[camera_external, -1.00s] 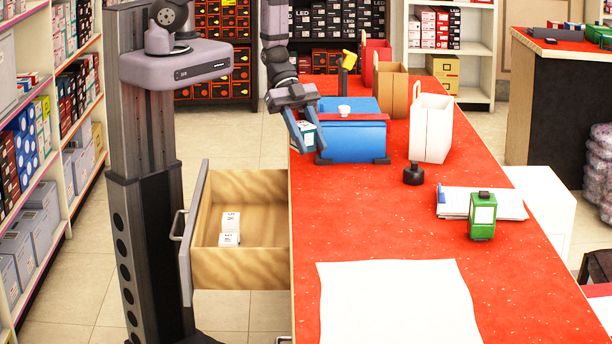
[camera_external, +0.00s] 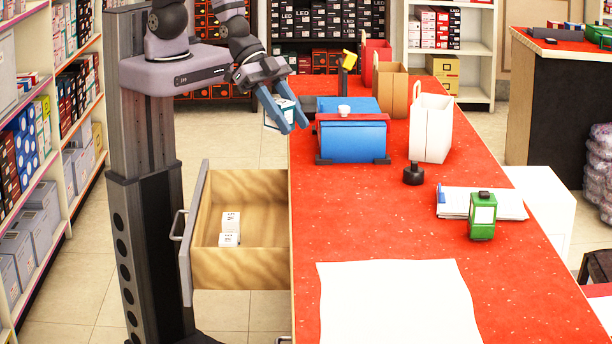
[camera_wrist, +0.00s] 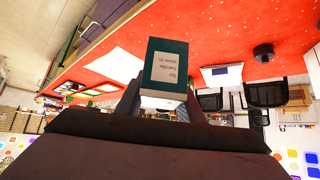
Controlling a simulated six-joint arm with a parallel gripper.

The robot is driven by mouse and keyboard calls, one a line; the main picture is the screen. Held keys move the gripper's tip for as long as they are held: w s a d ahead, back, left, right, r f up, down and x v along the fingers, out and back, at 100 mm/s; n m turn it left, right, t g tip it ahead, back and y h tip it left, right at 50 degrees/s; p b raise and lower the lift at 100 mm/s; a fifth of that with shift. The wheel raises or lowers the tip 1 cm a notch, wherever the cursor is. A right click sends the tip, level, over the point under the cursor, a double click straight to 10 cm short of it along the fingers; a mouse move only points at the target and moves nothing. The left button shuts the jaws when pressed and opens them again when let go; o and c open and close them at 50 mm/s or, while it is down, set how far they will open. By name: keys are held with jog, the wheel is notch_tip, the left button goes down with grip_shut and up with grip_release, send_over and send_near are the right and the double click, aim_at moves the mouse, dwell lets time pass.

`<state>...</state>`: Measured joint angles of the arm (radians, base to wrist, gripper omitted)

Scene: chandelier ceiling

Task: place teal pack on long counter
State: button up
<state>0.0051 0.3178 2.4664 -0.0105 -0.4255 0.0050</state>
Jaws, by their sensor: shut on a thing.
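The teal pack (camera_wrist: 167,68), a small teal and white box with a printed label, is held between the fingers of my gripper (camera_external: 292,128). It also shows in the external view (camera_external: 280,112), partly hidden by the fingers. My gripper is shut on it, in the air just left of the long counter's left edge, beside the blue box. The long counter (camera_external: 400,250) has a red speckled top and runs from front to back. In the wrist view the red top also shows behind the pack.
A blue box (camera_external: 352,142) stands near the counter's left edge, with a white bag (camera_external: 431,128) and a dark stamp (camera_external: 413,175) to its right. An open wooden drawer (camera_external: 240,268) holds white boxes. A white sheet (camera_external: 398,300) lies in front; red counter left of the stamp is bare.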

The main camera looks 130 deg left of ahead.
jog(key=w+a+f+n+y+b, duration=0.15)
jog(key=w+a+f+b, duration=0.3)
jog(key=w+a, duration=0.5)
jog(key=n+y+b, duration=0.2)
jog(key=n+b, duration=0.1)
jog(key=b, duration=1.2)
send_over(471, 182)
jog(key=s+d, duration=0.2)
jog(key=s, duration=0.1)
notch_tip(471, 182, down, 3)
jog(key=shift+s+a+f+g, duration=0.1)
jog(key=shift+s+a+g, duration=0.15)
jog(key=shift+a, duration=0.2)
jog(key=shift+w+f+p, duration=0.1)
jog(key=shift+f+p, duration=0.55)
jog(key=shift+f, duration=4.35)
jog(key=shift+f, duration=0.15)
